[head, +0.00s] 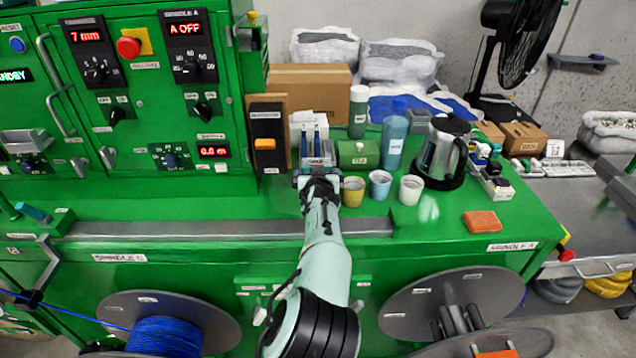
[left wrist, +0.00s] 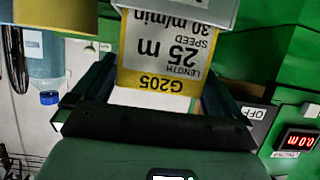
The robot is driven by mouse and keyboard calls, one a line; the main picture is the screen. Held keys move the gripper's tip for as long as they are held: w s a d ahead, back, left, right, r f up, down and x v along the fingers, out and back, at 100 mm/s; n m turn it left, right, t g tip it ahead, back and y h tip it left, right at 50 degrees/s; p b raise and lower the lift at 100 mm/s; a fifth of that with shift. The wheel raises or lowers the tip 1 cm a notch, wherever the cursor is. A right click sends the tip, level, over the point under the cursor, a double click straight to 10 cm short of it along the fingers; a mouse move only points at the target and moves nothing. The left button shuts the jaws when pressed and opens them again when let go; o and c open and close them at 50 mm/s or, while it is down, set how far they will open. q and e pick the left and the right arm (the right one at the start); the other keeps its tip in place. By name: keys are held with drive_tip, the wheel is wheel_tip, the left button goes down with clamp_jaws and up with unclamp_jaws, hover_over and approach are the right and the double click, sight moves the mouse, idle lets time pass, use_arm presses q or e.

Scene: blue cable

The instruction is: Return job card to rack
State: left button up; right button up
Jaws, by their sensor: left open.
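My left gripper (head: 316,174) reaches over the green machine top to the small grey rack beside the black control box. In the left wrist view, which is upside down, the job card (left wrist: 160,50) is white with a yellow border and reads G205, length 25 m, speed 30 m/min. Its far end meets a grey holder (left wrist: 200,12), which looks like the rack; how deep it sits is hidden. My left gripper's fingers (left wrist: 155,88) are open, one on each side of the card. The head view does not show the card clearly. My right gripper is not in view.
A green tin (head: 358,154), yellow cup (head: 353,192), blue cup (head: 380,185) and white cup (head: 411,189) stand close to the right of the gripper. A kettle (head: 440,150) is beyond them. The black control box (head: 267,140) stands close on the left.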

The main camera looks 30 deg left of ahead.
use_arm(q)
drive_tip(key=b+v, duration=0.1)
drive_tip(key=v, duration=1.1)
drive_tip(key=shift+s+d+r, duration=0.15)
drive_tip(key=shift+s+r, duration=0.1)
drive_tip(key=shift+s, duration=0.05)
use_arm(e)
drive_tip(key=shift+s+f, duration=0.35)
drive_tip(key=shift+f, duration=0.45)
use_arm(q)
drive_tip(key=shift+f, duration=0.1)
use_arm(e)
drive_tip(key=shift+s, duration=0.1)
